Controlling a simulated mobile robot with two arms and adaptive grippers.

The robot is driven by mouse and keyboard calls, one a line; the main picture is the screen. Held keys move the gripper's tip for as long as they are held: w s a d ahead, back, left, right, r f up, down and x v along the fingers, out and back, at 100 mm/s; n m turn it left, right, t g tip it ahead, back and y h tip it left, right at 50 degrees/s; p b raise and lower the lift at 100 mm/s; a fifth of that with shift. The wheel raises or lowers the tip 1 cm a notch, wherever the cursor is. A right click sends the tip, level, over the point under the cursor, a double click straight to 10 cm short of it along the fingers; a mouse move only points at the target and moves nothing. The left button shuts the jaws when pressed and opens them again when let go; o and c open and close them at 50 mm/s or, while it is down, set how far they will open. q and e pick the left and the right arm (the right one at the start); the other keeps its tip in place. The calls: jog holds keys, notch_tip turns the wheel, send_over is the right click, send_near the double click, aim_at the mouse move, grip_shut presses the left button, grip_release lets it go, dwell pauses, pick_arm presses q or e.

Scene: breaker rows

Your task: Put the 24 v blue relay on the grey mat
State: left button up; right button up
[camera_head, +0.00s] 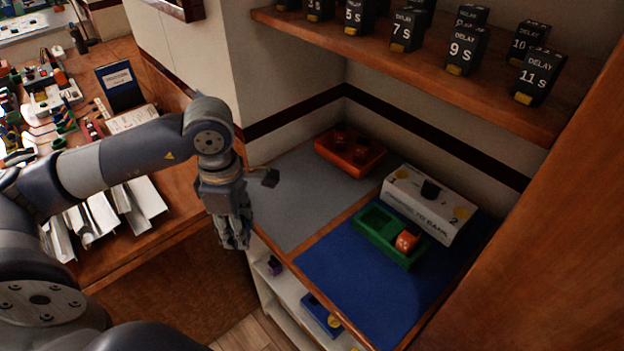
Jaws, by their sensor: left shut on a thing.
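The grey mat (295,205) lies on the counter, beside the wall corner. My left gripper (235,243) points down just left of the mat's front edge, over the floor side. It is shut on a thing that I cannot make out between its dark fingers. I cannot pick out a blue relay marked 24 V. My right gripper is not in view.
An orange tray (350,166) with dark items stands at the mat's back. Delay relays (462,52) line the shelf above.

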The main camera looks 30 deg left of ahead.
pick_arm(q)
jog(key=w, duration=0.2)
jog(key=w+p, duration=0.1)
jog(key=w, duration=0.1)
jog(key=w+p, duration=0.1)
jog(key=w, duration=0.2)
jog(key=shift+a+f, duration=0.15)
jog(key=shift+a, duration=0.1)
jog(key=w, duration=0.2)
jog(key=w+p, duration=0.1)
jog(key=w, duration=0.2)
jog(key=w+f+p, duration=0.1)
jog(key=w, duration=0.1)
jog(key=shift+w+a, duration=0.3)
jog(key=shift+w+f+p, duration=0.1)
jog(key=shift+w+p, duration=0.2)
jog(key=shift+w, duration=0.25)
jog(key=shift+f+p, duration=0.8)
jog(key=shift+f, duration=0.8)
jog(key=shift+a+f, duration=0.1)
jog(key=shift+f, duration=0.2)
jog(key=o, duration=1.1)
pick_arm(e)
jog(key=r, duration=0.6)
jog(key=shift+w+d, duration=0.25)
